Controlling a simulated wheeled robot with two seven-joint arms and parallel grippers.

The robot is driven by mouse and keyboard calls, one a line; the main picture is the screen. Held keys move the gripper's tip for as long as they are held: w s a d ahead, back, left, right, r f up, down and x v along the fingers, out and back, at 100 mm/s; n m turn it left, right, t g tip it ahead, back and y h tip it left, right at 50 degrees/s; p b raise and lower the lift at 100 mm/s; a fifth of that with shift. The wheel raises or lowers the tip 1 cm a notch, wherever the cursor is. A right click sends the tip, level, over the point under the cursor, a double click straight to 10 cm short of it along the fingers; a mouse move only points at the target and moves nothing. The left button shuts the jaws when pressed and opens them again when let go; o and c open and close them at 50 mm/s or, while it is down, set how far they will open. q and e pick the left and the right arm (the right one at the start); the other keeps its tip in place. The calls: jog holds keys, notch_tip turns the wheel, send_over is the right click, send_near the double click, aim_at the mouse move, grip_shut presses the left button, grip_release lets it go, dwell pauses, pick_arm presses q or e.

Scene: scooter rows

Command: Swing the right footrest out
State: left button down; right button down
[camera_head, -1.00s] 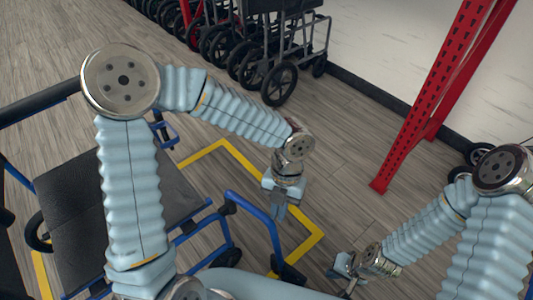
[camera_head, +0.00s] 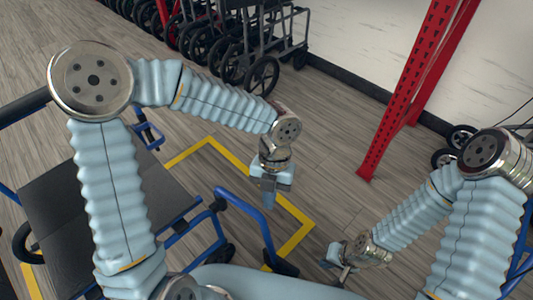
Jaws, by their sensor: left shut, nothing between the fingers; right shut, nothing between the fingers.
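A wheelchair with a blue frame and black seat (camera_head: 60,215) stands at the left, partly hidden behind my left arm. A bent blue footrest tube (camera_head: 250,210) reaches from its front corner down to a dark footplate (camera_head: 281,264). I cannot tell for certain whether this is the right footrest. My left gripper (camera_head: 269,202) is shut and empty, pointing down close to the bend of the tube in the picture; contact is unclear. My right gripper (camera_head: 330,264) is shut and empty, low and to the right of the footplate, apart from it.
Yellow floor tape (camera_head: 232,158) marks an area around the wheelchair. A red perforated post (camera_head: 400,100) stands at the right on the wood floor. A row of dark wheeled chairs (camera_head: 240,45) lines the back. Another wheeled item (camera_head: 461,138) is at the right edge.

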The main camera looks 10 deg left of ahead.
pick_arm(q)
jog(key=v, duration=1.1)
jog(key=shift+p, duration=0.4)
